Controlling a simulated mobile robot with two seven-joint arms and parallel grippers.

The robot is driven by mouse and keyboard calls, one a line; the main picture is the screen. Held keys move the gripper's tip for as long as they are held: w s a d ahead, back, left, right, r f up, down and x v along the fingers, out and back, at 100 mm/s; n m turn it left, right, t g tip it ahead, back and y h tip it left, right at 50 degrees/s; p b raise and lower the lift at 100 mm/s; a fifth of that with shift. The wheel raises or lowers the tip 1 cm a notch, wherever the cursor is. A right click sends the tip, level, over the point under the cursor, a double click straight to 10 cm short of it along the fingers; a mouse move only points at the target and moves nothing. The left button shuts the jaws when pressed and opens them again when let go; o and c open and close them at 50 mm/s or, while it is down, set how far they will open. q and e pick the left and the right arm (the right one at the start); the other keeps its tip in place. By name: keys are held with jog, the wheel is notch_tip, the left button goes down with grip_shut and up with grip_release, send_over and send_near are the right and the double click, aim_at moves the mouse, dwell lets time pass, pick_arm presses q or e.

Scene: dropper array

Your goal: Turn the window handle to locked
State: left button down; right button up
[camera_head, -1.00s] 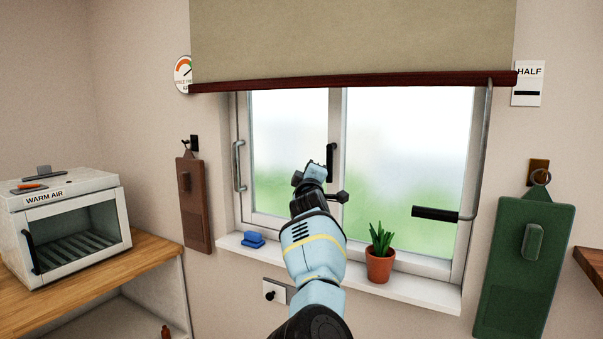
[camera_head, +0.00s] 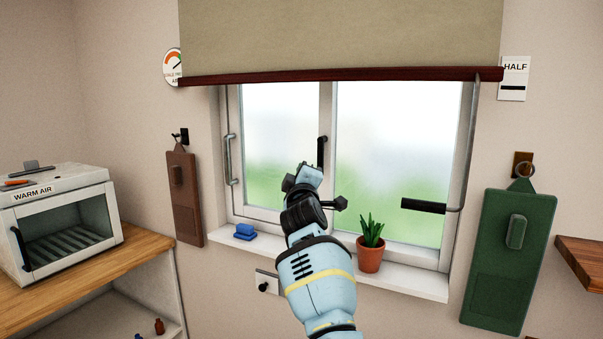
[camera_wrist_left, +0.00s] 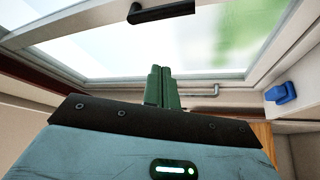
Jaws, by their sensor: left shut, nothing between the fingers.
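The black window handle (camera_head: 322,151) sits on the middle upright of the window frame, its bar upright in the head view. In the left wrist view the dark handle (camera_wrist_left: 163,12) lies across the top edge, beyond the fingertips and apart from them. My left gripper (camera_wrist_left: 164,70) shows green fingers, shut together with nothing between them. In the head view my left arm reaches up in front of the window, its hand (camera_head: 308,178) just left of and below the handle. The fingertips are hard to make out there. My right gripper is in neither view.
A plant pot (camera_head: 370,259) and a blue object (camera_head: 244,231) stand on the sill (camera_head: 405,281) either side of my arm. A crank with a black grip (camera_head: 423,205) hangs at the right. A beige blind (camera_head: 340,40) covers the window top. A grey pull bar (camera_head: 230,160) is at the left.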

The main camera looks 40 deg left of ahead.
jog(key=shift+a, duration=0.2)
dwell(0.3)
